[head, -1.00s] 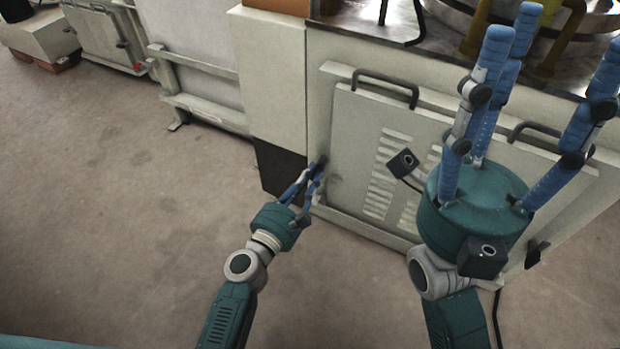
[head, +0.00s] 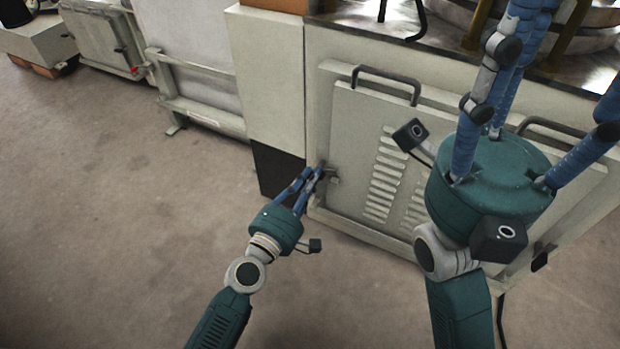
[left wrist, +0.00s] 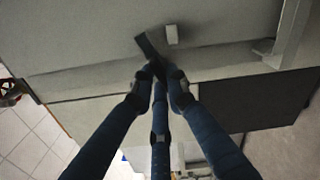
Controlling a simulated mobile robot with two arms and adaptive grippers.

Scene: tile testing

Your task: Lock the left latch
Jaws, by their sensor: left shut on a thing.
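The left latch (head: 322,167) is a small dark lever on the left edge of the light cabinet panel (head: 345,135). In the left wrist view the latch (left wrist: 147,44) is a dark bar beside a pale block (left wrist: 171,34). My left gripper (head: 313,172) has its blue fingers drawn together on the latch. In the left wrist view the fingertips (left wrist: 158,70) meet at the lower end of the bar and hide that end. My right gripper (head: 530,75) points up in front of the panel, its fingers spread and empty; the finger ends are cut off by the frame.
The panel has handles (head: 388,76) and vent slots (head: 385,180). The worktop above carries metal equipment. Open floor (head: 110,210) lies to the left.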

